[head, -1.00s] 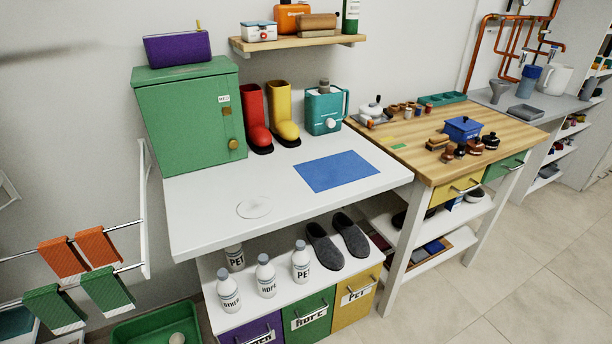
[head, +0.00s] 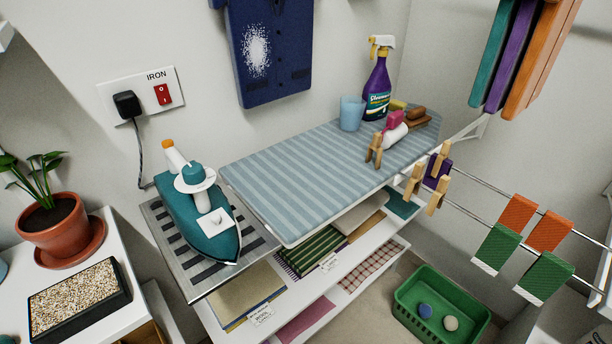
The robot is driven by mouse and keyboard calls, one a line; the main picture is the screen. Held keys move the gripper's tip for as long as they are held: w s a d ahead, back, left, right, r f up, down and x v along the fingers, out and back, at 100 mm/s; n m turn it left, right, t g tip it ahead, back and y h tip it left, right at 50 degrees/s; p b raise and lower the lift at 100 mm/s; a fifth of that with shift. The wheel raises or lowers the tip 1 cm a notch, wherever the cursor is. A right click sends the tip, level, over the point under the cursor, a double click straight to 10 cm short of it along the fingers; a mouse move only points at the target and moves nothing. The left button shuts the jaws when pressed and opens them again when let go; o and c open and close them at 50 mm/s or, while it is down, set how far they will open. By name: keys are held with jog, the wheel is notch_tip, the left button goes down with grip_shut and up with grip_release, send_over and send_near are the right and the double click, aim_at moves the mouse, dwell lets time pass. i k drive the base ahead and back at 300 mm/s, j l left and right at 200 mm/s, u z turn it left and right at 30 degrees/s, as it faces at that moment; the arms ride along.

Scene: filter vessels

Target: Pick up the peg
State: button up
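A wooden peg (head: 374,151) stands on the right front part of the striped ironing board (head: 300,180). Several more wooden pegs are at the near end of the drying rail, by a small purple cloth (head: 437,173): one upper peg (head: 441,160), one left peg (head: 414,183) and one lower peg (head: 437,197). I cannot tell how firmly each grips the rail or cloth. My gripper is not in view.
A teal iron (head: 200,215) sits on a ribbed rest at the left. A purple spray bottle (head: 377,85), a blue cup (head: 351,113) and small items stand behind the board peg. Orange and green cloths (head: 515,222) hang above a green basket (head: 440,312).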

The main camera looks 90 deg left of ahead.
aim_at(441, 189)
jog(key=u, duration=2.05)
jog(key=i+l+u, duration=0.1)
jog(key=l+u, duration=0.15)
jog(key=u, duration=0.2)
jog(key=i+l+u, duration=0.1)
jog(key=l+u, duration=0.15)
jog(key=u, duration=0.25)
